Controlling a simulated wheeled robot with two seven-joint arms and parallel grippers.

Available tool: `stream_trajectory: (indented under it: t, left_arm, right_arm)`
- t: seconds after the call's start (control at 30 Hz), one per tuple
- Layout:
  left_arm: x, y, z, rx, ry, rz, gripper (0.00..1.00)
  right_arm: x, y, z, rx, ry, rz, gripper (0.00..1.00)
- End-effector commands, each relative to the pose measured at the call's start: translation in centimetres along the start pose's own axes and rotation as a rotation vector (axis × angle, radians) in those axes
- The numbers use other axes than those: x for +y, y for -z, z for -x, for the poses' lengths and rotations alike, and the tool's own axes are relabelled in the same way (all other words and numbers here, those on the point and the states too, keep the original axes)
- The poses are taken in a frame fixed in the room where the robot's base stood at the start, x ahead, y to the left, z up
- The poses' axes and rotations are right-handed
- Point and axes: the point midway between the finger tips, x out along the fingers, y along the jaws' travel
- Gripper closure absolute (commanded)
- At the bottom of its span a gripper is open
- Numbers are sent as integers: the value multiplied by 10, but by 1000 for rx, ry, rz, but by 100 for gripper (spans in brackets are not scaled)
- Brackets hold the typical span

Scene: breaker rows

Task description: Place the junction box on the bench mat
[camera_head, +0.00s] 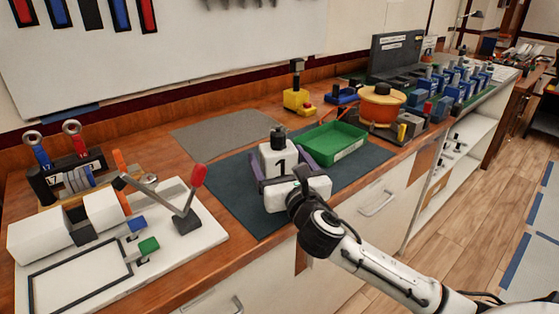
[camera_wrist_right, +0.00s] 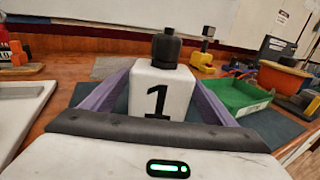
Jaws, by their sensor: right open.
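The junction box is a white block (camera_head: 279,160) with a black 1 on its front and a black knob on top. It stands upright on the dark bench mat (camera_head: 228,192), though its lower part is hidden behind my right gripper. My right gripper (camera_head: 283,168) is open, with one purple finger on each side of the box. In the right wrist view the box (camera_wrist_right: 160,95) sits between the two fingers; whether they touch it I cannot tell. My left gripper is not in view.
A green tray (camera_head: 335,145) stands on the mat right of the box, close to the right finger. An orange pot (camera_head: 381,108) is behind it. A white panel with a red-handled lever (camera_head: 197,177) lies left. A grey mat (camera_head: 228,131) behind is bare.

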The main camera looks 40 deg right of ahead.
Motion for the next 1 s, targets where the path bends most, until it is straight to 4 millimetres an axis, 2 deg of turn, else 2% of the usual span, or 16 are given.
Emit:
stream_trajectory:
  t: [0.07,0.17,0.6,0.8,1.0]
  left_arm:
    - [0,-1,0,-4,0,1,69]
    - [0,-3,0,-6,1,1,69]
    - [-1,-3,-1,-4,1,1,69]
    - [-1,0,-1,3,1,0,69]
    - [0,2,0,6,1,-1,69]
  right_arm:
    - [0,-4,0,-1,0,-1,20]
    - [0,-1,12,2,-1,1,20]
    - [1,-1,100,2,-3,-1,20]
    - [0,-2,118,0,-1,-1,20]
    - [0,-3,120,-1,0,-2,20]
